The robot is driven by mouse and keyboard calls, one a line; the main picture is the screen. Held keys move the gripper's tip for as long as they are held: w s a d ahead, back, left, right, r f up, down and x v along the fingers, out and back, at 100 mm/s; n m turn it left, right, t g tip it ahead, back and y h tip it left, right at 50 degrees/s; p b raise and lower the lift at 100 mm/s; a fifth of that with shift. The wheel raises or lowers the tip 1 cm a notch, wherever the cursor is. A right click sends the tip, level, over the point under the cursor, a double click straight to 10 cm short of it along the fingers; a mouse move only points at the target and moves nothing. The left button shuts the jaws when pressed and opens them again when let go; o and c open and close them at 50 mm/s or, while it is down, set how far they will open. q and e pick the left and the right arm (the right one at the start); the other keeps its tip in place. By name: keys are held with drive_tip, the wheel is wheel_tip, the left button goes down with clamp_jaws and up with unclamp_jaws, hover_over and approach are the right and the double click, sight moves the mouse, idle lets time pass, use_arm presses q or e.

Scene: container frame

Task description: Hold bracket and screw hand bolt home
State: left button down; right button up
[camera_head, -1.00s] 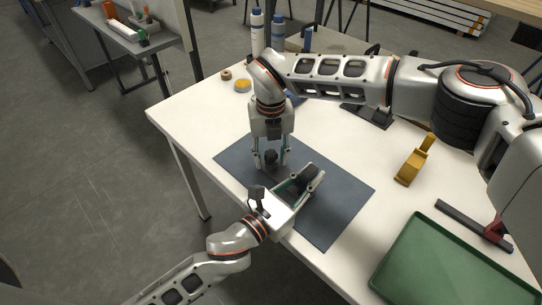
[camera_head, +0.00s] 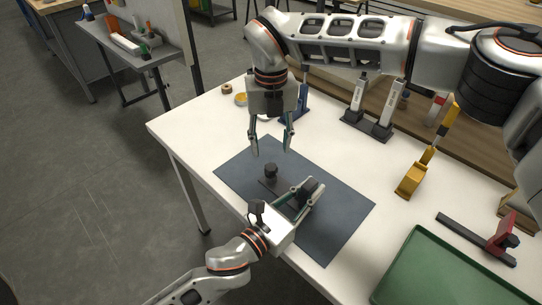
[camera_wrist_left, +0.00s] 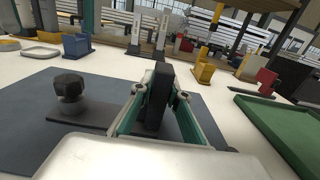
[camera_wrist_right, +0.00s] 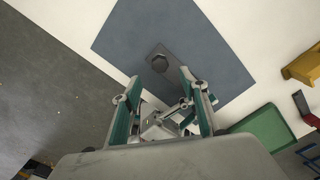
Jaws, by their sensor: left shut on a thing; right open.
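The dark bracket lies on the blue-grey mat (camera_head: 340,215); its upright block (camera_wrist_left: 157,98) stands between my left gripper's fingers. My left gripper (camera_head: 308,190) is shut on that upright. The black hand bolt (camera_head: 271,170) stands upright at the bracket's flat end, and its knob also shows in the left wrist view (camera_wrist_left: 69,86) and right wrist view (camera_wrist_right: 160,64).
A green tray (camera_head: 455,240) lies at the table's right front. A yellow block (camera_head: 410,180) and a red-and-black clamp-like tool (camera_head: 480,238) stand to the right. Grey-white holders (camera_head: 370,115) and a tape roll (camera_head: 227,88) are at the back. The white tabletop left of the mat is clear.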

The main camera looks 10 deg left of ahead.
idle(0.3)
use_arm(q)
drive_tip(key=c, duration=1.9)
unclamp_jaws()
drive_tip(key=v, duration=1.2)
